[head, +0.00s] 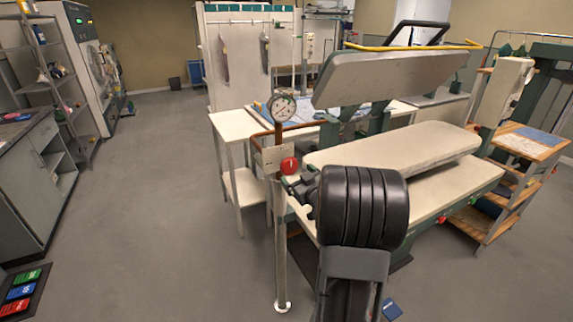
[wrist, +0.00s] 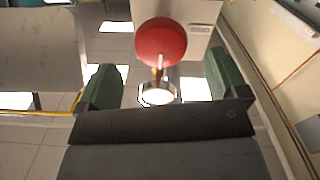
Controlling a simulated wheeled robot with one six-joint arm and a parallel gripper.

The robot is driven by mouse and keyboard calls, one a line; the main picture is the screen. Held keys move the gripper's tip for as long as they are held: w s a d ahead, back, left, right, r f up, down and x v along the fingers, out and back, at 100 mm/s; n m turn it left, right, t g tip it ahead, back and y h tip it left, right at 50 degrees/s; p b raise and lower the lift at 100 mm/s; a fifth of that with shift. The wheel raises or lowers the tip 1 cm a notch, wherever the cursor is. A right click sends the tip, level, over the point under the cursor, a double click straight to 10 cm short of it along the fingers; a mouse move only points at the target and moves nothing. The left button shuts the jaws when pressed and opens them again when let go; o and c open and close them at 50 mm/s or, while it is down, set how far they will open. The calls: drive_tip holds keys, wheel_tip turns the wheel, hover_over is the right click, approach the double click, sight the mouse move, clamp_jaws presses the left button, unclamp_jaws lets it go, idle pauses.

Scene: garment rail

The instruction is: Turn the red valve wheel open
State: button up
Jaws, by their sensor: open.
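The red valve wheel (head: 289,165) is a small round red knob on a pipe post beside the pressing machine. In the wrist view the red wheel (wrist: 161,42) sits just beyond and between the fingertips, near the top of the picture. My gripper (wrist: 162,85) is open, with one green-padded finger on each side and nothing between the pads touching them. In the head view my gripper (head: 300,187) is close to the wheel, at its lower right, partly hidden by my dark arm. I cannot tell the exact gap to the wheel.
A round pressure gauge (head: 282,107) stands above the wheel on a copper pipe. The pressing machine's padded board (head: 395,150) is right behind my arm. A white side table (head: 236,125) stands left of the post.

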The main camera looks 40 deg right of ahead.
sight(287, 165)
drive_tip(key=w, duration=0.2)
drive_tip(key=w+p, duration=0.1)
drive_tip(key=w, duration=0.2)
drive_tip(key=w+d, duration=0.1)
drive_tip(key=w, duration=0.2)
drive_tip(key=shift+c, duration=0.4)
drive_tip(key=c, duration=0.8)
drive_tip(key=shift+c, duration=0.2)
